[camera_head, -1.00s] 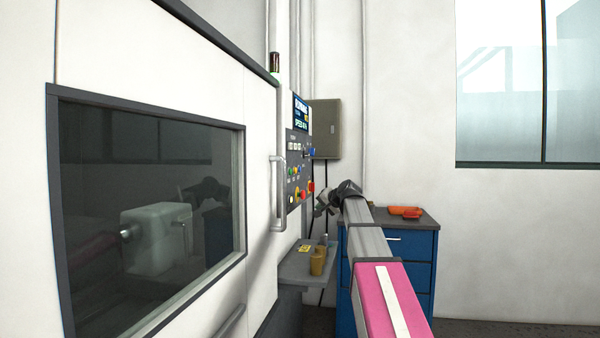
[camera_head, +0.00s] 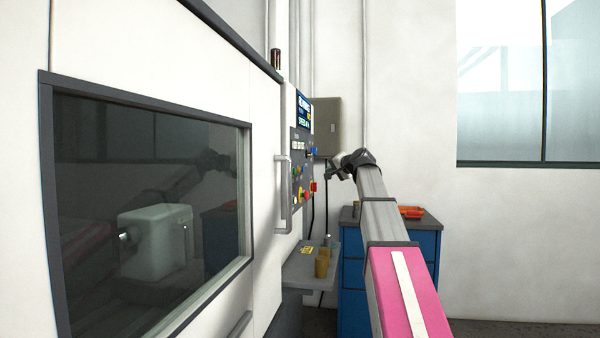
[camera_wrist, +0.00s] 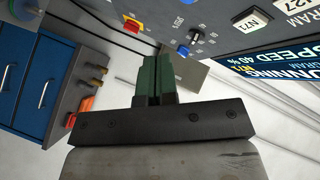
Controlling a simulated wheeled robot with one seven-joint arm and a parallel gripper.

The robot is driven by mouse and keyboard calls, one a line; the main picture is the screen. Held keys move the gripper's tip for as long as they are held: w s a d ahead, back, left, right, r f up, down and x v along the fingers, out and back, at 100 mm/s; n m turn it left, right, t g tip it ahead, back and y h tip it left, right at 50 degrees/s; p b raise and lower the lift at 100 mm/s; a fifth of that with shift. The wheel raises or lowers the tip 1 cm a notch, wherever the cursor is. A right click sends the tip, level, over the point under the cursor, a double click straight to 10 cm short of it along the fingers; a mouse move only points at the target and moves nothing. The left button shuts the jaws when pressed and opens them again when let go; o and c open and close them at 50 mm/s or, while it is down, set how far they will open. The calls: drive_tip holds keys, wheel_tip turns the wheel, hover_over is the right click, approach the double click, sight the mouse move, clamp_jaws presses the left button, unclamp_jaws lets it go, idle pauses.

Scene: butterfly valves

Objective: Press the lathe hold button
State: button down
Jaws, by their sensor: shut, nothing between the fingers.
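The lathe's control panel (camera_head: 301,160) faces right on the machine's side, seen at a steep angle. It carries a lit screen (camera_head: 304,113), a blue knob (camera_head: 314,151), a red-and-yellow button (camera_head: 306,193) and several small coloured buttons. I cannot read which one is the hold button. My gripper (camera_head: 331,171) is just right of the panel, apart from it as far as I can tell. In the wrist view, my gripper's green fingers (camera_wrist: 156,75) are together and empty. The blue knob (camera_wrist: 183,50) and a red button on yellow (camera_wrist: 133,25) show beyond them.
A grey wall box (camera_head: 327,125) hangs behind the panel. A blue drawer cabinet (camera_head: 418,250) with an orange tray (camera_head: 411,212) stands behind my arm. The lathe door has a vertical handle (camera_head: 283,195).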

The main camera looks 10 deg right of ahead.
drive_tip(key=w+a, duration=0.2)
drive_tip(key=a, duration=0.6)
drive_tip(key=shift+w, duration=0.35)
drive_tip(key=shift+a, duration=0.2)
idle(1.7)
drive_tip(key=shift+w+a, duration=0.15)
drive_tip(key=shift+a, duration=0.2)
drive_tip(key=shift+w+a, duration=0.1)
drive_tip(key=shift+a, duration=0.3)
idle(0.8)
drive_tip(key=shift+d, duration=0.15)
drive_tip(key=shift+s+d, duration=0.25)
drive_tip(key=shift+d, duration=0.45)
drive_tip(key=d, duration=0.1)
drive_tip(key=s+d, duration=0.1)
drive_tip(key=d, duration=0.2)
drive_tip(key=shift+s+d, duration=0.3)
drive_tip(key=shift+d, duration=0.05)
idle(0.3)
